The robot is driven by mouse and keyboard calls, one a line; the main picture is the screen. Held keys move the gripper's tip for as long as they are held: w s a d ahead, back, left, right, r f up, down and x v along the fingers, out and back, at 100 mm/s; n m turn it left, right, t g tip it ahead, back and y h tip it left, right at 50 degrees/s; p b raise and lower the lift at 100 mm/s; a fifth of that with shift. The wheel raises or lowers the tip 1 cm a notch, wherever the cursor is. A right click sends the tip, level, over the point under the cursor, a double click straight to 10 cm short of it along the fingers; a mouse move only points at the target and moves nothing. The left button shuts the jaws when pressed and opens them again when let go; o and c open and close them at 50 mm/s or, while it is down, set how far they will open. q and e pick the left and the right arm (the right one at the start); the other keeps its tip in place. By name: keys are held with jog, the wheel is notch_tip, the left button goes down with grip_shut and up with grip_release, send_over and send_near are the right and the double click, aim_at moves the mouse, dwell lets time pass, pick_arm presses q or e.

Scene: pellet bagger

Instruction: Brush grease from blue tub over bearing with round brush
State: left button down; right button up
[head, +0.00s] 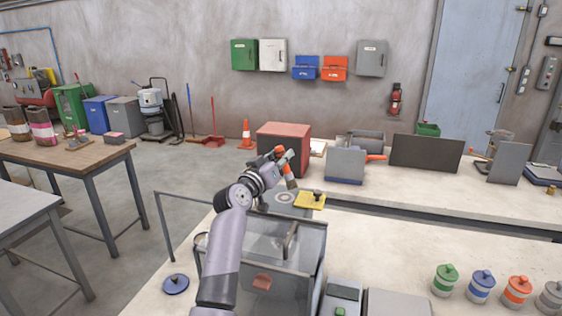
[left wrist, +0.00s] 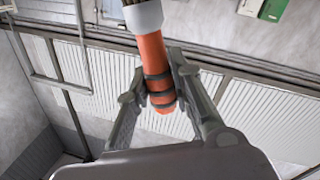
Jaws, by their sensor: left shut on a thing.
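My left gripper (head: 284,160) is shut on the orange handle of a brush (head: 292,184), held over the bench with its bristles down. The left wrist view shows the brush (left wrist: 154,62) between the fingers (left wrist: 161,88), with dark bands on the handle, a pale ferrule and bristles cut off by the frame's top. A blue-banded tub (head: 480,287) with a blue lid stands at the lower right, apart from the gripper. A pale ring (head: 285,198), perhaps the bearing, lies on a grey plate below the brush. My right gripper is out of view.
A yellow pad (head: 310,201) with a dark knob lies beside the ring. Green (head: 445,281), orange (head: 515,292) and grey tubs flank the blue one. A clear-walled bin (head: 285,250) stands in front, a red box (head: 283,143) behind. A blue knobbed disc (head: 175,285) lies left.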

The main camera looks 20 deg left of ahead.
aim_at(280, 148)
pick_arm(q)
notch_tip(280, 148, up, 2)
jog(key=shift+a+r+p, duration=0.1)
jog(key=shift+p, duration=0.4)
jog(key=shift+r+p, duration=0.3)
jog(key=shift+r, duration=0.1)
jog(key=shift+r+p, duration=0.65)
jog(key=shift+r, duration=0.25)
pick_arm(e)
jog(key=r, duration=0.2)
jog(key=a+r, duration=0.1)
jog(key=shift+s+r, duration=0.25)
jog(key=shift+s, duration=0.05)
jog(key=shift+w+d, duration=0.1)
